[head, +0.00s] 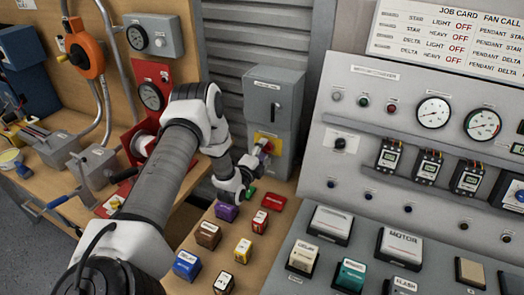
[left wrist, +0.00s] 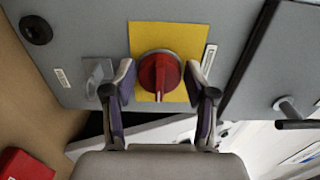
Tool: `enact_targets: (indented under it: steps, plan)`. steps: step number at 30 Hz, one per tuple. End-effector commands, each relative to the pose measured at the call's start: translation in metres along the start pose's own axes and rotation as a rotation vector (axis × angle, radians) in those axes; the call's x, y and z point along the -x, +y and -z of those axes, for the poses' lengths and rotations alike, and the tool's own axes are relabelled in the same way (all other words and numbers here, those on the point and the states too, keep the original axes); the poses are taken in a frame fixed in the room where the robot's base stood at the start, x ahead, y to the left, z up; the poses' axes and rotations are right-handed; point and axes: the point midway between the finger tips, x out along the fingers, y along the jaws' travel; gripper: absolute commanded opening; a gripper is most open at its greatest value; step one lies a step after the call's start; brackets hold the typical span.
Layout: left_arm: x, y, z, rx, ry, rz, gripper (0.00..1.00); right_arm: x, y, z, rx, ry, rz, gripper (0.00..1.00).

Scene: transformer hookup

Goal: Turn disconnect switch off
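The disconnect switch is a red rotary knob (left wrist: 157,72) on a yellow plate (left wrist: 172,38), on the front of a grey cabinet (head: 273,98). In the left wrist view the knob's grip bar stands about upright. My left gripper (left wrist: 160,76) is open, with one finger on each side of the knob and visible gaps between the fingers and the knob. I cannot tell how far the fingertips are from the plate. In the head view the yellow plate (head: 275,142) is partly hidden behind my left gripper (head: 258,156). My right gripper is out of view.
Several coloured blocks stand on the wooden bench below, including a red one (head: 273,202) near the cabinet's foot. A grey console (head: 345,185) with gauges and buttons stands to the right. A red stand with a gauge (head: 151,95) is left of my arm.

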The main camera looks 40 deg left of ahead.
Motion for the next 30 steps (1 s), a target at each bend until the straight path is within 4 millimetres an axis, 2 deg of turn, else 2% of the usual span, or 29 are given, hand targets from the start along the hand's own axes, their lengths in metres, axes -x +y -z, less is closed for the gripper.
enact_targets:
  steps: [1, 2, 3, 17, 30]
  plan:
    - [0.000, 0.000, 0.000, 0.000, 0.000, 0.000, 0.27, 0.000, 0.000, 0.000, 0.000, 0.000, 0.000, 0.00]
    - [0.000, 0.000, 0.000, 0.000, 0.000, 0.000, 0.16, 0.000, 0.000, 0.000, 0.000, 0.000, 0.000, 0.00]
    - [0.000, 0.000, 0.000, 0.000, 0.000, 0.000, 0.13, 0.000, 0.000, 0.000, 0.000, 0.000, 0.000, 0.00]
    - [0.000, 0.000, 0.000, 0.061, 0.000, 0.002, 0.13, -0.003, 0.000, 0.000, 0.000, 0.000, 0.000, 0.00]
    - [0.000, 0.004, 0.000, 0.384, 0.000, 0.003, 0.13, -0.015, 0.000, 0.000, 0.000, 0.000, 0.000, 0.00]
